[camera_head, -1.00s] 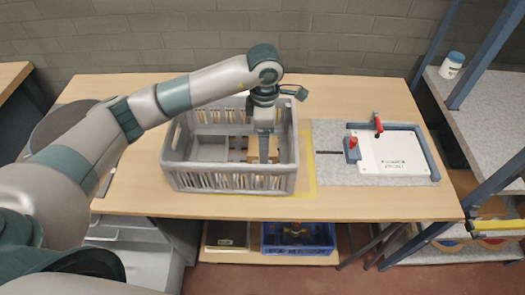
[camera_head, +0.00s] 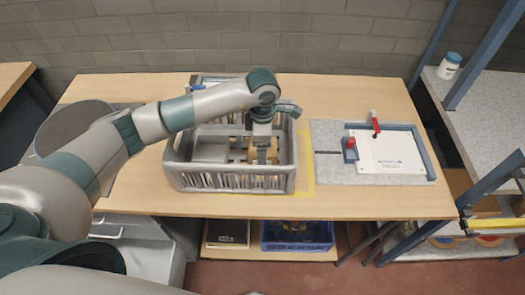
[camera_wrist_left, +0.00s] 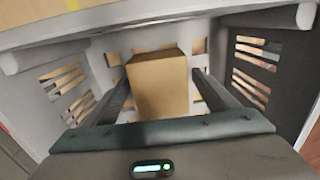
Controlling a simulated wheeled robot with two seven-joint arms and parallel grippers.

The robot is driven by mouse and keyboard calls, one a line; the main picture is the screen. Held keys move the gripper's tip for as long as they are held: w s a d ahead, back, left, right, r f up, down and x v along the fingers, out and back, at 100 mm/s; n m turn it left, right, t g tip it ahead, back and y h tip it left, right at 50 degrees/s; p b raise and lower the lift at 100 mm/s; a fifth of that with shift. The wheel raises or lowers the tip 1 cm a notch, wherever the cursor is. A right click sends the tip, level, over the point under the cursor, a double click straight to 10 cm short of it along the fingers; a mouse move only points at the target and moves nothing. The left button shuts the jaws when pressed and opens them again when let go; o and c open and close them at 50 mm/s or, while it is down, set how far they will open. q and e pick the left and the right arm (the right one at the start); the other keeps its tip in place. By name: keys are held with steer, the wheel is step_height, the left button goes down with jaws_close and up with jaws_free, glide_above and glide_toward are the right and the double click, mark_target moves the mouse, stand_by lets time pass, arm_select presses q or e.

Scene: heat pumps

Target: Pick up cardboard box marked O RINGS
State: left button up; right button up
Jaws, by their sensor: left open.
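A plain tan cardboard box (camera_wrist_left: 158,85) stands inside the grey slatted crate (camera_head: 230,184); no O RINGS marking can be read on it. My left gripper (camera_head: 262,158) points down into the right half of the crate. In the left wrist view the gripper (camera_wrist_left: 160,88) is open, with one finger on each side of the box. I cannot tell whether the fingers touch it. In the head view the box is mostly hidden by the gripper and the crate wall. My right gripper is not in view.
The crate walls (camera_wrist_left: 75,85) stand close around the gripper. A grey board with a white plate (camera_head: 392,155) and red clamps lies to the right on the table (camera_head: 380,205). A shelf rack (camera_head: 490,115) with a white jar (camera_head: 449,65) stands at the far right.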

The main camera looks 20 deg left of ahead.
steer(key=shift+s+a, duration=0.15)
arm_select(q)
steer(key=c, duration=1.2)
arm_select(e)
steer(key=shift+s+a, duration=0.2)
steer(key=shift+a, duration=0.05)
arm_select(q)
steer(key=shift+r, duration=0.1)
